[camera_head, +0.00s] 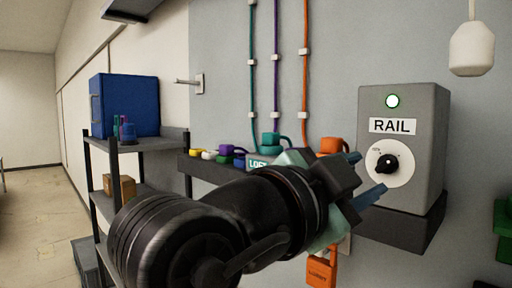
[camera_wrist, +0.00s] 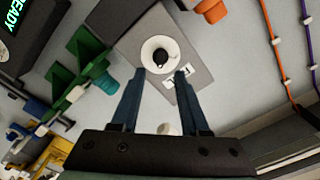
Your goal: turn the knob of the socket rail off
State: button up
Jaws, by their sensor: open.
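The socket rail control box (camera_head: 431,120) is a grey box on the wall at the right of the head view, with a "RAIL" label (camera_head: 392,126). Nothing is held.
A dark shelf (camera_head: 204,166) with coloured phones and plugs runs along the wall, partly hidden by my arm. An orange padlock (camera_head: 321,271) hangs below it. A white pull handle (camera_head: 472,49) hangs at the upper right. A rack with a blue crate (camera_head: 126,104) stands left.

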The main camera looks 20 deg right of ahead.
aim_at(383, 166)
jog(key=p+x, duration=0.1)
jog(key=x, duration=0.3)
jog(key=shift+w+d+r+p, duration=0.15)
jog(key=shift+d+p, duration=0.15)
jog(key=shift+p, duration=0.1)
jog(key=shift+w+d, duration=0.25)
jog(key=shift+d, duration=0.35)
grip_shut()
